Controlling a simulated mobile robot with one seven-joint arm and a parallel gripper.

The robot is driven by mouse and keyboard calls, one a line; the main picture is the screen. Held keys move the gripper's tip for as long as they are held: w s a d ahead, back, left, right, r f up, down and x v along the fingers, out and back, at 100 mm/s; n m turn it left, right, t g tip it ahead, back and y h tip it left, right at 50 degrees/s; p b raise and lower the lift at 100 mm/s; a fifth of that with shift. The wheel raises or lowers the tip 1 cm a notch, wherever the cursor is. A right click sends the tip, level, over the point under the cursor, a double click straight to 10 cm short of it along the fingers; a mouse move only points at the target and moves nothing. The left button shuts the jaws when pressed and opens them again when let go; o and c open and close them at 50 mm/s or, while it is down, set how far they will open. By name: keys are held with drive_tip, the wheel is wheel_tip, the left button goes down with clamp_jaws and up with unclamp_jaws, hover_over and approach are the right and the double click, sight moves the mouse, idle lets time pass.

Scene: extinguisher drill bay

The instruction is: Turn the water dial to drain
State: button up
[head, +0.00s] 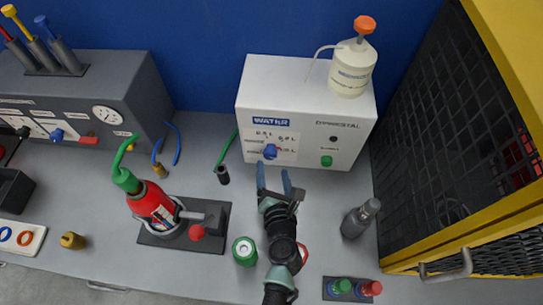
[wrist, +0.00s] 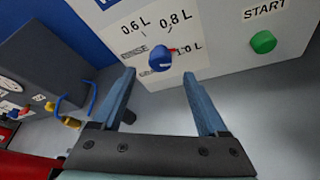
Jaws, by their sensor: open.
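The white water unit (head: 300,85) stands at the back of the bench. Its blue water dial (head: 270,152) sits on the lower left of its front, and it also shows in the wrist view (wrist: 160,60). A red pointer mark shows at the dial's right side, near the 1.0 L label. Labels 0.6 L and 0.8 L are above the dial; a label at its left is too blurred to read surely. My gripper (head: 273,180) is open and empty, just in front of the dial. In the wrist view its blue fingers (wrist: 160,85) are apart, either side below the dial, not touching it.
A green start button (wrist: 264,42) is right of the dial. A red extinguisher (head: 152,205) in a stand is at the left, and a grey cylinder (head: 360,218) is at the right. A yellow-framed mesh cage (head: 450,130) bounds the right side.

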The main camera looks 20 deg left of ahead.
sight(270, 157)
drive_tip(key=b+x, duration=0.1)
drive_tip(key=x, duration=0.5)
drive_tip(key=shift+w+f, duration=0.1)
drive_tip(key=shift+w, duration=0.05)
clamp_jaws()
